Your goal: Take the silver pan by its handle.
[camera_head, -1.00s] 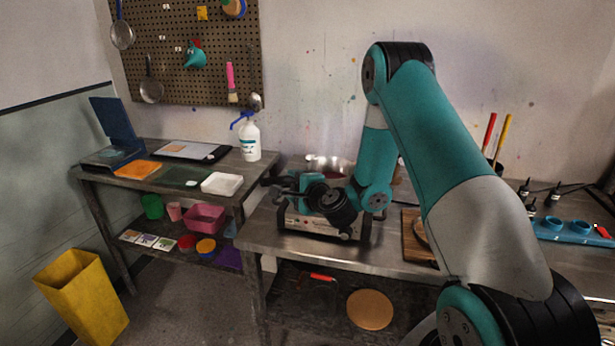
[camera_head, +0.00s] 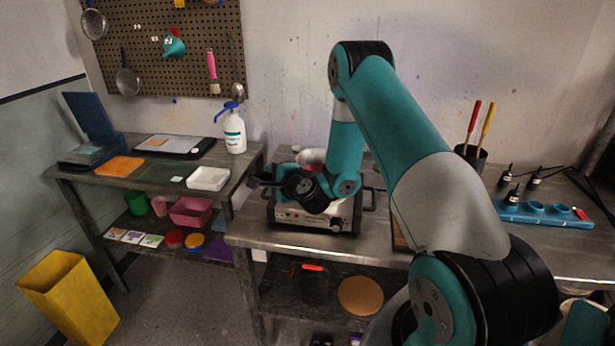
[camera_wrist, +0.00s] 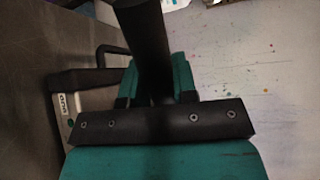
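The silver pan (camera_head: 311,157) sits at the hot plate (camera_head: 315,213) in the head view, mostly hidden behind my arm. A little reddish content or inner wall shows. My gripper (camera_head: 268,181) is low at the left side of the hot plate. In the wrist view the pan's dark handle (camera_wrist: 145,40) runs down between the two teal fingers of my gripper (camera_wrist: 155,88). The fingers stand close on both sides of the handle, with no clear gap, and look shut on it. The fingertips' contact is dark and partly hidden.
The hot plate has a black side bar, near my gripper in the wrist view (camera_wrist: 90,72). A spray bottle (camera_head: 233,130) and white tray (camera_head: 208,179) stand on the left table. A cup with red and yellow tools (camera_head: 470,154) stands at the right. The wall is close behind.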

